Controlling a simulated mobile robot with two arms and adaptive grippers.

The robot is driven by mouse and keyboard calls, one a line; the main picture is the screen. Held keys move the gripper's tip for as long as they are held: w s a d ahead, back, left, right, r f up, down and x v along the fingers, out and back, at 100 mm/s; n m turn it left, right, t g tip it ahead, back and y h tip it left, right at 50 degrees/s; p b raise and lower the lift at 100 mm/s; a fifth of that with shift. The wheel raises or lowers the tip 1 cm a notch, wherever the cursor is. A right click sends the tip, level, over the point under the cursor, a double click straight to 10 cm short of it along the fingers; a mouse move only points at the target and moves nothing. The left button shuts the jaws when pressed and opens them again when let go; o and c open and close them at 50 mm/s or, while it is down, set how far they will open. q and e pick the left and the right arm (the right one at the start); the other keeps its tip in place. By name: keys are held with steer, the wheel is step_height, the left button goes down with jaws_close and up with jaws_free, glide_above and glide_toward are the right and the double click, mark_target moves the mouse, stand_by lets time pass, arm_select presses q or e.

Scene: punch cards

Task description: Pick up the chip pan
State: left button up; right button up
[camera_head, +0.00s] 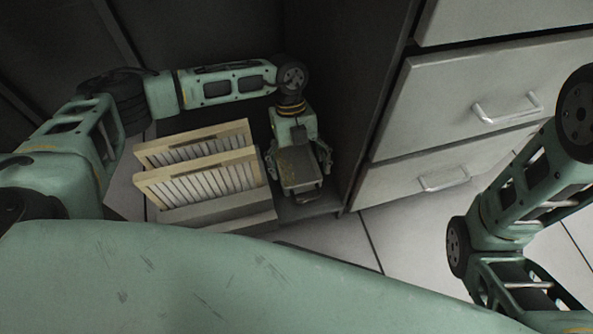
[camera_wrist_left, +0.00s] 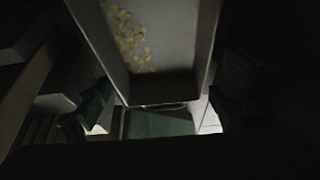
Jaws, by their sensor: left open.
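The chip pan (camera_head: 300,170) is a grey, open box in the head view, low beside the dark cabinet. In the left wrist view the pan (camera_wrist_left: 170,65) fills the upper middle, with yellowish chips (camera_wrist_left: 130,35) scattered on its floor. My left gripper (camera_head: 299,163) is open, with one finger on each side of the pan. It also shows in the left wrist view (camera_wrist_left: 160,98), its fingers dark and spread beside the pan's walls. I cannot tell whether they touch it. My right gripper is out of view.
Two pale racks of cards (camera_head: 200,183) stand close left of the pan. A dark cabinet panel (camera_head: 350,90) rises behind and to the right. White drawers (camera_head: 470,90) with metal handles are at the right. Tiled floor (camera_head: 340,238) shows in front.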

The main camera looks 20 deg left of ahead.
arm_select(q)
steer(key=shift+x, duration=0.95)
steer(key=c, duration=1.1)
